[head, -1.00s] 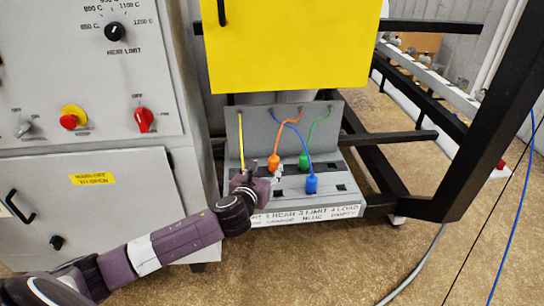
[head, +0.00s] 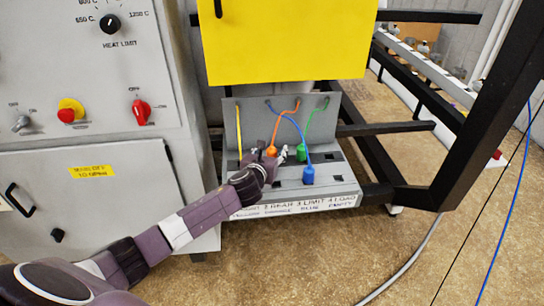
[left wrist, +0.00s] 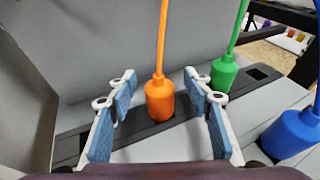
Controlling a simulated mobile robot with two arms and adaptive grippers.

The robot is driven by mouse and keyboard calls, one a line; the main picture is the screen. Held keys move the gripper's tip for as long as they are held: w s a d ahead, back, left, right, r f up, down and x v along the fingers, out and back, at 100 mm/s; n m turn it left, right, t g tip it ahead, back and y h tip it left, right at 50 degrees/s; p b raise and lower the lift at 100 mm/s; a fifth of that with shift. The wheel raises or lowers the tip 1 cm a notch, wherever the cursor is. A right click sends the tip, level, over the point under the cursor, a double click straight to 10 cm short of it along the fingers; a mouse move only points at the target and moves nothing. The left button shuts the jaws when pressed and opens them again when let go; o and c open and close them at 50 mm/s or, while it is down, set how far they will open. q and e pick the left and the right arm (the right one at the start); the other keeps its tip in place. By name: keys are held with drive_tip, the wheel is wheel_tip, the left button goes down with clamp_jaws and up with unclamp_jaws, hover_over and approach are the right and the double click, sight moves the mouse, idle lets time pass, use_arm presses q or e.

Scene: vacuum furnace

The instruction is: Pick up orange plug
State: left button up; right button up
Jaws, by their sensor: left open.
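The orange plug (head: 271,151) stands upright on the grey socket panel (head: 330,192), with its orange cable rising to the back plate. In the left wrist view the orange plug (left wrist: 160,98) is between and just beyond the blue pads of my open left gripper (left wrist: 160,110); neither finger clearly touches it. In the head view my left gripper (head: 270,155) is at the plug and partly hides it. My right gripper is not in view.
A green plug (left wrist: 224,73) stands close behind the right finger. A blue plug (left wrist: 292,133) is farther right. A yellow cable (head: 239,130) hangs at the panel's left. The yellow box (head: 285,40) overhangs above, and a black frame (head: 480,110) stands at right.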

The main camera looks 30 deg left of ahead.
use_arm(q)
clamp_jaws()
idle(0.3)
